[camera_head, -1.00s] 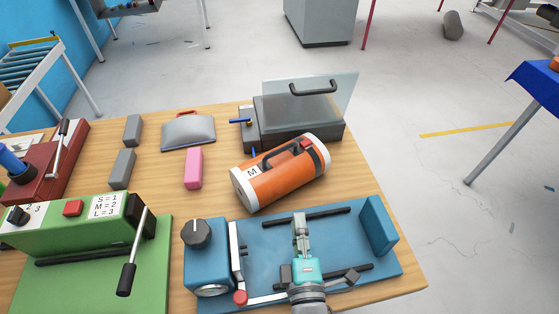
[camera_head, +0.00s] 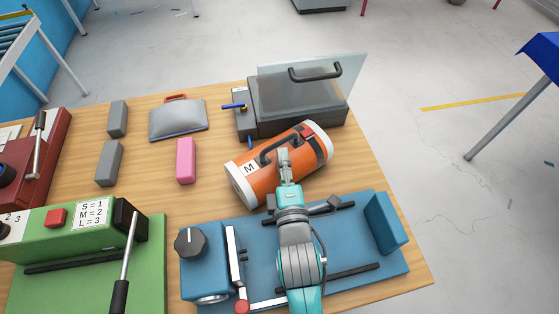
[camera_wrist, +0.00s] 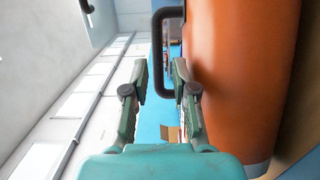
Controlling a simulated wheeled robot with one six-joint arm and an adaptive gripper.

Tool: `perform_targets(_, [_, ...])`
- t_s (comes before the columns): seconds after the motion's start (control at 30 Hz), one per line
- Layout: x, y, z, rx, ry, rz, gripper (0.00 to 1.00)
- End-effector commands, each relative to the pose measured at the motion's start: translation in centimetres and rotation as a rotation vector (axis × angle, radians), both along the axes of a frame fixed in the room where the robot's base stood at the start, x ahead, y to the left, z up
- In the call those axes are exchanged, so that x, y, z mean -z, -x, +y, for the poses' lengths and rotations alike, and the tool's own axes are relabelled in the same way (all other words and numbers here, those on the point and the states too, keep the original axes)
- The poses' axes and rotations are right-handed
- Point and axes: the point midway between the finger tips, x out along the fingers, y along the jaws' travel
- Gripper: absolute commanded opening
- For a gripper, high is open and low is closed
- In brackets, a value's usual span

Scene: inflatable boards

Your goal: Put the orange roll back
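The orange roll (camera_head: 263,185) lies on the wooden table behind the blue machine (camera_head: 215,258). It has white ends, an M label and a black carry handle (camera_head: 266,153) on top. My gripper (camera_head: 284,153) is at the handle in the head view. In the wrist view my gripper (camera_wrist: 160,70) has its two fingers apart. The black handle (camera_wrist: 158,45) shows ahead, partly between the fingertips, and the orange roll (camera_wrist: 235,75) fills the right side. I cannot tell whether a finger touches the handle. The roll still rests on the table.
A grey box with a clear raised lid (camera_head: 310,85) stands behind the roll. A pink block (camera_head: 186,160), grey blocks (camera_head: 108,163) and a grey bag (camera_head: 178,122) lie to the left. The green machine (camera_head: 70,235) with its lever is at front left.

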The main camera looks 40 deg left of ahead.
Motion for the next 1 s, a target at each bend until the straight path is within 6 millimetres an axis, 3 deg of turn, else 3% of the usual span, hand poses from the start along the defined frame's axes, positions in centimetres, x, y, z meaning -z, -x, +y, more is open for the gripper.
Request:
perform_targets(0.5, [-0.3, -3.5, 3.6, 0.0, -0.001, 0.001, 0.27])
perform_targets(0.8, [-0.3, -3.8, 3.9, 0.0, 0.0, 0.0, 0.27])
perform_targets(0.83, [-0.3, -3.8, 3.9, 0.0, 0.0, 0.0, 0.24])
perform_targets(0.93, [-0.3, -3.8, 3.9, 0.0, 0.0, 0.0, 0.0])
perform_targets(1.0, [-0.3, -3.8, 3.9, 0.0, 0.0, 0.0, 0.0])
